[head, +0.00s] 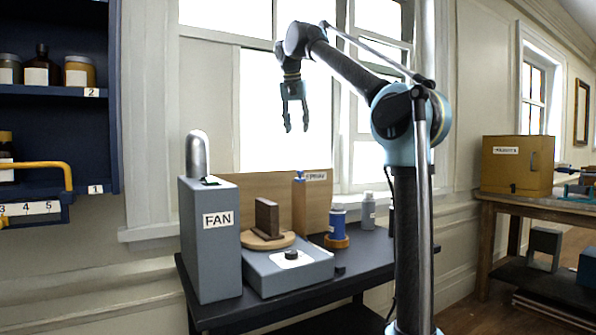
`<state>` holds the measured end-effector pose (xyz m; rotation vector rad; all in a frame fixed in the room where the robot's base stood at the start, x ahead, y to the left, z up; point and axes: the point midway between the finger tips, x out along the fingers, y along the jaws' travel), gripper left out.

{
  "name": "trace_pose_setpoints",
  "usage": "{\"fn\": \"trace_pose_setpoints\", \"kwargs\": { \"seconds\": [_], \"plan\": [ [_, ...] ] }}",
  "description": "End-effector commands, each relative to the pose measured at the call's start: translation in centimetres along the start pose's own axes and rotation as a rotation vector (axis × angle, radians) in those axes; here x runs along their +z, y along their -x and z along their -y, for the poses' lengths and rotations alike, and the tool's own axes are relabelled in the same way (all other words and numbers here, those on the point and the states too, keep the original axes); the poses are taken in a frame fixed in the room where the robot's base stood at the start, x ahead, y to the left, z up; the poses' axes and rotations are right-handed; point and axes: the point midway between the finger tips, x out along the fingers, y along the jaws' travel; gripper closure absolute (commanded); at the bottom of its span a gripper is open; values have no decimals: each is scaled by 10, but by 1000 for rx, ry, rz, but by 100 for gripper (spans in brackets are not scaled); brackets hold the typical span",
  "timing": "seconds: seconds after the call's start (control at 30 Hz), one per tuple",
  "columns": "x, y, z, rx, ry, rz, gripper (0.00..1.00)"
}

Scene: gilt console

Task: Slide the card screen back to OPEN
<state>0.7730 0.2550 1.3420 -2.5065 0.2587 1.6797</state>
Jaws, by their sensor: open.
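My gripper (296,127) hangs open and empty in the air in front of the window, fingers pointing down, well above the bench and touching nothing. A wide flat tan panel (240,186) stands upright at the back of the dark bench (213,312), partly hidden by the things in front; it may be the card screen. A dark brown upright block (266,217) stands on a round tan disc (283,242) in front of it. No OPEN marking is readable, so I cannot tell how the screen stands.
A tall grey box labelled FAN (211,255) stands at the bench's left. A low grey box with a black knob (291,255), a labelled tan post (312,208), a blue cylinder (338,223) and a grey bottle (368,212) crowd the bench. A blue shelf (100,140) stands left.

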Motion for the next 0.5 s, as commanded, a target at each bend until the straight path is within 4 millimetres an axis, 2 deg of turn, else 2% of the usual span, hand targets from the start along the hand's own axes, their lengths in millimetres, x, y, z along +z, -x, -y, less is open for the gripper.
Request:
{"fn": "trace_pose_setpoints", "kwargs": {
  "seconds": [0.13,0.27,0.5],
  "plan": [
    [1,-1,8,-3,4,-2,58],
    [3,-13,12,-5,9,-2,58],
    [5,-50,16,-7,14,-2,58]
  ]
}}
